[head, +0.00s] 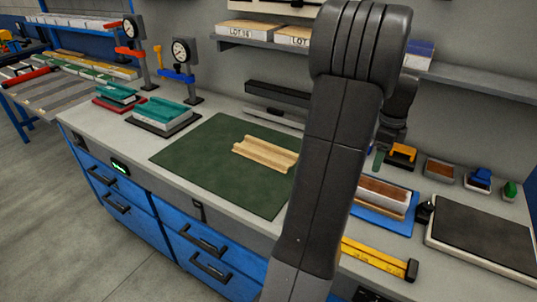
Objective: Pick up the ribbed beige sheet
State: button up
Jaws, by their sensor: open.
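The ribbed beige sheet (265,153) lies on the dark green mat (213,150) on the workbench. It is a short pale piece with raised lengthwise ribs, and its right end comes close to my arm in the picture. My gripper (391,134) shows only partly as a dark shape behind my arm, right of the sheet and apart from it. It is open, and I see nothing held in it. Its fingertips are hard to make out.
Two dial gauges on stands (184,52) and teal blocks (162,114) stand left of the mat. Right are a blue tray (397,223) with a brown-topped block, a yellow level (374,258) and a dark plate (487,234). Shelves (456,77) run behind. The mat's front is clear.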

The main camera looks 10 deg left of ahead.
aim_at(280, 159)
jog(key=i+j+u, duration=0.1)
jog(key=j, duration=0.3)
jog(key=i+j+u, duration=0.15)
jog(key=j, duration=0.25)
jog(key=i+j+u, duration=0.1)
jog(key=i+j, duration=0.15)
jog(key=j, duration=0.1)
